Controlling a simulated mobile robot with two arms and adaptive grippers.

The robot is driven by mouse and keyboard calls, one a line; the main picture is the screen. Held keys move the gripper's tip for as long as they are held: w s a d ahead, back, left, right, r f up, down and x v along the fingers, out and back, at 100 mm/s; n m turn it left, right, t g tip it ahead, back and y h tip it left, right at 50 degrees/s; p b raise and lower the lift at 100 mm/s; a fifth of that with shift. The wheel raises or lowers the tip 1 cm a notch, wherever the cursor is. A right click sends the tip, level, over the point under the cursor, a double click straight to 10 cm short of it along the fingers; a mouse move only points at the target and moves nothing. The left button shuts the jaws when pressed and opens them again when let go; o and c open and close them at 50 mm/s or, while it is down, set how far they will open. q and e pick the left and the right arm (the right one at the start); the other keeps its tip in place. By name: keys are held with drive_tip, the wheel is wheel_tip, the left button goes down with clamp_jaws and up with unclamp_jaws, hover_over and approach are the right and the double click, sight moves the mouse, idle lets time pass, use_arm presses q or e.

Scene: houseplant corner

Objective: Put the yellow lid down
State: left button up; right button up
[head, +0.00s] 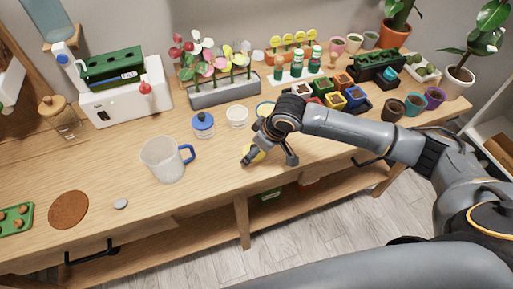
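The yellow lid (258,153) shows as a small yellow patch beside the left finger of my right gripper (269,160), low over the table's front part. My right gripper points down with its fingers spread wide. The lid does not visibly reach the other finger. Part of the lid is hidden by the gripper, and I cannot tell if it touches the table (215,190). My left gripper is not in view.
A clear mug with a blue handle (165,160), a blue-lidded jar (203,125) and a white cup (237,116) stand left of the gripper. Small coloured pots (335,99) stand behind my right arm. The table between mug and gripper is clear.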

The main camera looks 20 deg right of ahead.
drive_tip(key=v, duration=1.2)
drive_tip(key=shift+r+b, duration=0.2)
drive_tip(key=shift+b, duration=0.1)
drive_tip(key=shift+a, duration=0.15)
drive_tip(key=shift+n+y, duration=0.4)
drive_tip(key=shift+y, duration=0.3)
drive_tip(key=s+a+f, duration=0.1)
drive_tip(key=a, duration=0.1)
drive_tip(key=s+a+f, duration=0.1)
drive_tip(key=a+f, duration=0.1)
drive_tip(key=s+a+f, duration=0.2)
drive_tip(key=shift+a, duration=0.25)
drive_tip(key=s+d+f+m+h, duration=0.25)
drive_tip(key=s+d+f, duration=0.25)
drive_tip(key=s, duration=0.3)
drive_tip(key=s+d+f+m+h, duration=0.2)
drive_tip(key=s+d+f+m, duration=0.25)
drive_tip(key=s, duration=0.45)
wheel_tip(320, 180, down, 25)
drive_tip(key=n+g, duration=0.1)
drive_tip(key=g, duration=0.1)
drive_tip(key=s+d+f, duration=0.2)
drive_tip(key=s+f, duration=1.5)
drive_tip(key=shift+s+d+f+g, duration=0.25)
drive_tip(key=shift+s+g, duration=0.05)
drive_tip(key=shift+g, duration=0.1)
